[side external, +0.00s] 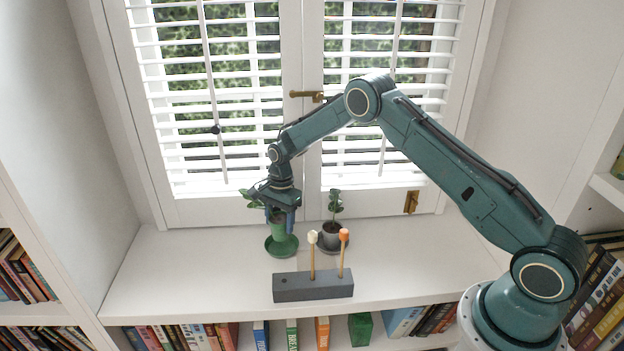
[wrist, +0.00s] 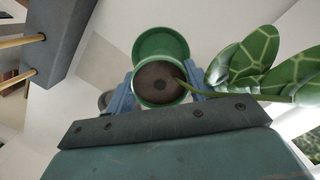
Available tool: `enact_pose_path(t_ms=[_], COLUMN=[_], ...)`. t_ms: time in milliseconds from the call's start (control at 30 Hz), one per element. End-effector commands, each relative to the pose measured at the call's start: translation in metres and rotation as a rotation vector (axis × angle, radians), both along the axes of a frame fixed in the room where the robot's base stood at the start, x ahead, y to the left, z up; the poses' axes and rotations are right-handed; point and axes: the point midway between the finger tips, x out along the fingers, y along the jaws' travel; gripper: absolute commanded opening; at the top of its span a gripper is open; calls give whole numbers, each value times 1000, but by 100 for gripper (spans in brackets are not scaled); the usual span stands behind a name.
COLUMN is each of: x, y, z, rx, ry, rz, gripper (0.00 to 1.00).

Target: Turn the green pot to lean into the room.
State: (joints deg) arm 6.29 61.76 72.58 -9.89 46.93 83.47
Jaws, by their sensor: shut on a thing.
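The green pot (side external: 278,231) is on the white sill, over its green saucer (side external: 281,247). My gripper (side external: 280,217) is shut on the pot from above, with one blue finger on each side. In the wrist view the pot (wrist: 160,82) shows dark soil inside, and the saucer (wrist: 160,42) shows beyond it. I cannot tell whether the pot touches the saucer. The plant's leaves (side external: 250,197) lean out to the left, on the window side. In the wrist view the leaves (wrist: 262,62) stretch right, away from the grey block. My gripper hides part of the stem.
A dark grey pot with a small plant (side external: 333,226) stands close on the right. A grey block (side external: 313,287) holding two upright sticks with white and orange tips stands in front. Window shutters (side external: 225,100) rise behind. The sill (side external: 180,275) is clear on the left.

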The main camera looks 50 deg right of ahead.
Motion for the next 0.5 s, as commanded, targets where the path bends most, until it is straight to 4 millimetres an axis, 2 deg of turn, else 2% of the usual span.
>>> enact_pose_path(t_ms=[100, 500], x=[-1, -1], y=[0, 0], z=[-8, -12], rx=[-1, -1], ry=[-2, -1], rz=[16, 18], gripper=[17, 17])
